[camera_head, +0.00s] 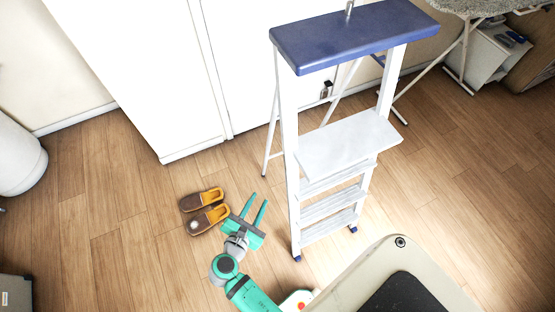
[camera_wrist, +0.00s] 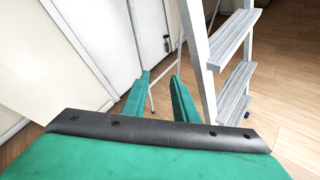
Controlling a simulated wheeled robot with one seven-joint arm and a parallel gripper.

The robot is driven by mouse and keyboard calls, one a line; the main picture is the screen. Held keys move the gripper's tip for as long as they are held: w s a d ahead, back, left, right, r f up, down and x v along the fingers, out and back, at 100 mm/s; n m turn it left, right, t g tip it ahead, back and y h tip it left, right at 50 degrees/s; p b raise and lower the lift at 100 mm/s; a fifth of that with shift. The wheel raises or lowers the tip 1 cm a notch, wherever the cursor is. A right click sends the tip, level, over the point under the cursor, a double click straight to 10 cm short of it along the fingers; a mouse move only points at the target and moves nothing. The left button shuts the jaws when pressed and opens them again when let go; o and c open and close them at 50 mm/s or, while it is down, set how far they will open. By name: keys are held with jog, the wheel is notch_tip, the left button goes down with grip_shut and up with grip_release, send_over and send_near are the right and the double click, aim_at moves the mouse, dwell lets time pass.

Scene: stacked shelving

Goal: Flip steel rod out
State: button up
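A short grey metal rod (camera_head: 349,9) stands upright at the back edge of the blue top (camera_head: 350,36) of a white stepladder (camera_head: 288,130); the picture's upper edge cuts it off. I cannot tell how it is fixed. My gripper (camera_head: 259,198) is open and empty, low in front of the ladder's left side and well below the rod. In the wrist view my two green fingers (camera_wrist: 160,76) are apart with nothing between them. The ladder's rail and steps (camera_wrist: 232,40) show to their right there. The rod is not in the wrist view.
Brown slippers (camera_head: 205,209) lie on the wooden floor just left of my gripper. White cabinet doors (camera_head: 160,80) stand behind the ladder. An ironing board (camera_head: 470,6) and a white shelf unit (camera_head: 490,60) are at the upper right.

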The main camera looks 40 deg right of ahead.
notch_tip(320, 180, up, 6)
jog(key=w+d+g+h, duration=0.2)
jog(key=w+g+h, duration=0.1)
jog(key=g+h, duration=0.3)
jog(key=g, duration=0.2)
send_near(285, 161)
jog(key=d+r, duration=0.1)
jog(key=d, duration=0.6)
jog(key=shift+w+d+r, duration=0.2)
jog(key=shift+w+d, duration=0.05)
jog(key=shift+d, duration=0.05)
grip_shut()
dwell(0.6)
